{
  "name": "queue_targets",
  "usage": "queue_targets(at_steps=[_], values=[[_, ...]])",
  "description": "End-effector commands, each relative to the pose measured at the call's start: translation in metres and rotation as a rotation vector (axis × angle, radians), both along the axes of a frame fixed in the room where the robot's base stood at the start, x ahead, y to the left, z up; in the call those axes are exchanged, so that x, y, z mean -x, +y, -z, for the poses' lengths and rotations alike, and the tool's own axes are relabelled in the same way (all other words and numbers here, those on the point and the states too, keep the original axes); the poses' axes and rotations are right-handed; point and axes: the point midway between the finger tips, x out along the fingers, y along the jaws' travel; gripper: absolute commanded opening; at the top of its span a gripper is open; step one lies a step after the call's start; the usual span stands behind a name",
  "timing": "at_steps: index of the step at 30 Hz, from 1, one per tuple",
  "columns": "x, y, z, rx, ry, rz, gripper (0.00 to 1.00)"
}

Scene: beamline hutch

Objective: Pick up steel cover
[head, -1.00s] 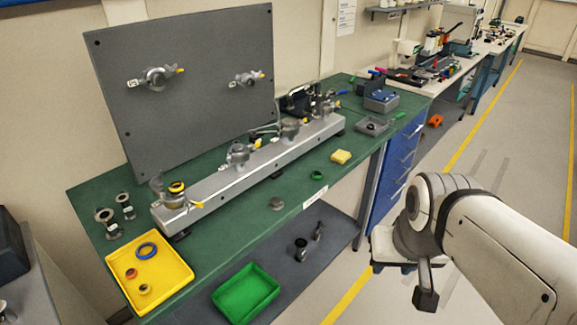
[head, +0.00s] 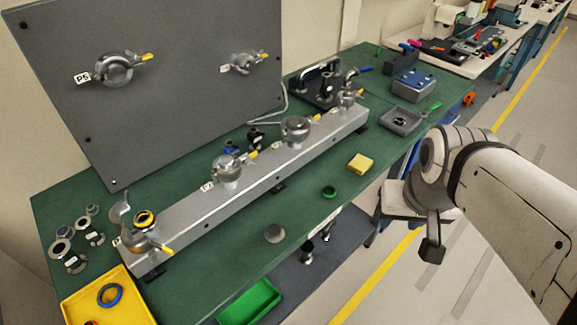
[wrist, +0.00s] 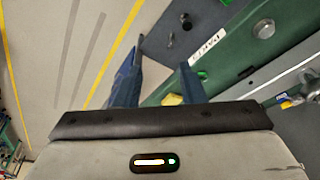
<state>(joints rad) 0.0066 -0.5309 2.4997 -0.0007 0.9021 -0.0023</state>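A small round grey steel disc, which looks like the steel cover (head: 274,233), lies flat on the green bench top near its front edge. In the wrist view the steel cover (wrist: 264,28) shows at the upper right, beyond and to the right of the fingers. My gripper (wrist: 158,58) has two blue fingers spread apart with nothing between them. It is apart from the cover. In the head view my arm reaches in from the right, over the floor beside the bench.
Around the cover are a green ring (head: 329,192), a yellow block (head: 360,163) and a long grey rail (head: 250,180) with fittings. A yellow tray (head: 118,298) stands at the front left, a green tray (head: 250,303) lower down. The bench around the cover is clear.

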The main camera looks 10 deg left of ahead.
Motion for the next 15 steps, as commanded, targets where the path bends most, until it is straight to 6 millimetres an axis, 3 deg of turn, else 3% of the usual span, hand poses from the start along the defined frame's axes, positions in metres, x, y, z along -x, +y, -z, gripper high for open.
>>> queue_targets(at_steps=[2, 8, 10, 15], values=[[0.0, 0.0, 0.0, 0.0, 0.0, 0.0, 0.37], [-0.012, 0.014, 0.004, -0.01, 0.024, -0.014, 0.54], [-0.024, 0.036, 0.009, -0.019, 0.05, -0.033, 0.58], [-0.058, 0.099, 0.033, -0.031, 0.136, -0.063, 0.58]])
